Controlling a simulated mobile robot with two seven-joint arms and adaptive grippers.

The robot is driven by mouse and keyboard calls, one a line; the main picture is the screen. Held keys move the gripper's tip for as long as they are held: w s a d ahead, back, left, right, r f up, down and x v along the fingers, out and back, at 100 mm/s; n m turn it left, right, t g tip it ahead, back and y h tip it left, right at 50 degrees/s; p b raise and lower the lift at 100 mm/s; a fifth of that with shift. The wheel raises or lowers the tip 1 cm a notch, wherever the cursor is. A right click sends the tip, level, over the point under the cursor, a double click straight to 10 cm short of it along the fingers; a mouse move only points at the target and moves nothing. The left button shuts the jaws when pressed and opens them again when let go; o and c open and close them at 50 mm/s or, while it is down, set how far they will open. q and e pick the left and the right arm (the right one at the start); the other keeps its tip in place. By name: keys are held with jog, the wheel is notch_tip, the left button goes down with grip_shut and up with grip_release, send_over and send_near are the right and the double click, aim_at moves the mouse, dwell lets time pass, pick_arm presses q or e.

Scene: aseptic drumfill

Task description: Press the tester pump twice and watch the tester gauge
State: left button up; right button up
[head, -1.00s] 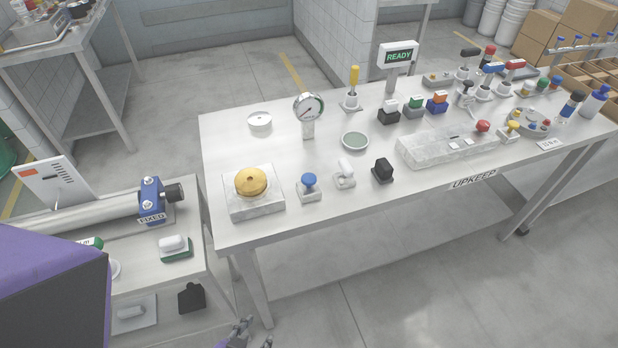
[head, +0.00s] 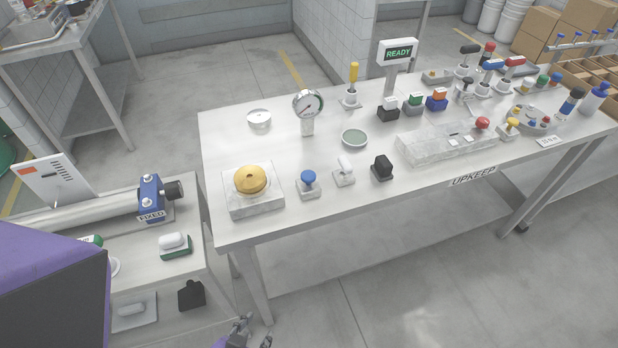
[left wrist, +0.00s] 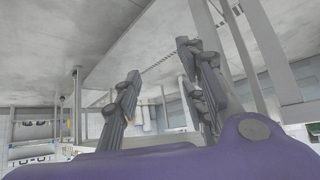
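The round gauge (head: 308,104) with a white dial and silver rim stands upright on a short post near the table's left back. Its needle is too small to read surely. In front of it, a blue round knob (head: 308,177) stands on a small pale base; it looks like the pump button, but no label shows. My left gripper (head: 245,337) is at the bottom edge of the head view, below and in front of the table, partly cut off. In the left wrist view its fingers (left wrist: 163,90) are spread with nothing between them. My right gripper is not in view.
A gold round piece (head: 250,179) on a marble-like block stands left of the blue knob. White (head: 344,168) and black (head: 382,167) small devices stand to its right. A READY sign (head: 398,54) stands behind. The table's front edge lies between my left gripper and these things.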

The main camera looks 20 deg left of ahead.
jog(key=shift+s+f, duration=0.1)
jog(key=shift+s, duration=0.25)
pick_arm(q)
jog(key=shift+c, duration=0.5)
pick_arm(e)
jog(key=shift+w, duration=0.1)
